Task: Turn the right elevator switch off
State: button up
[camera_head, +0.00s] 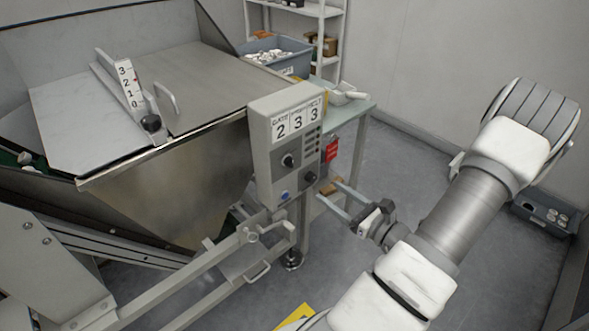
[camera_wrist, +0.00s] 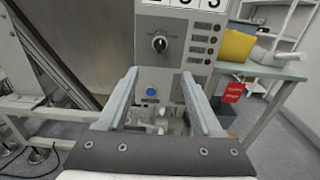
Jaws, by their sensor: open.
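A grey control box (camera_head: 262,165) stands on the front of the metal hopper. It has an upper black rotary knob (camera_head: 288,160), a lower dark knob (camera_head: 309,177) at right and a blue button (camera_head: 284,195). The upper knob (camera_wrist: 159,43) and blue button (camera_wrist: 151,92) also show in the wrist view; the lower knob is not visible there, perhaps behind my right finger. I cannot read which knob is the elevator switch. My gripper (camera_head: 329,190) is open and empty, in front of the box's lower right part. In the wrist view its fingertips (camera_wrist: 160,72) point at the panel, apart from the upper knob.
The hopper (camera_head: 180,190) fills the left. A red tag (camera_head: 331,149) hangs beside the box. A green-grey table (camera_head: 352,108) stands behind it, with a blue-grey bin (camera_head: 290,65) beyond. A metal rail (camera_head: 215,262) runs below the box. Floor at right is largely clear.

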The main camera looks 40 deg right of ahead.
aim_at(293, 166)
jog(key=w, duration=0.4)
jog(key=w+b, duration=0.1)
jog(key=w, duration=0.4)
jog(key=w+a+b, duration=0.1)
jog(key=w, duration=0.4)
grip_shut()
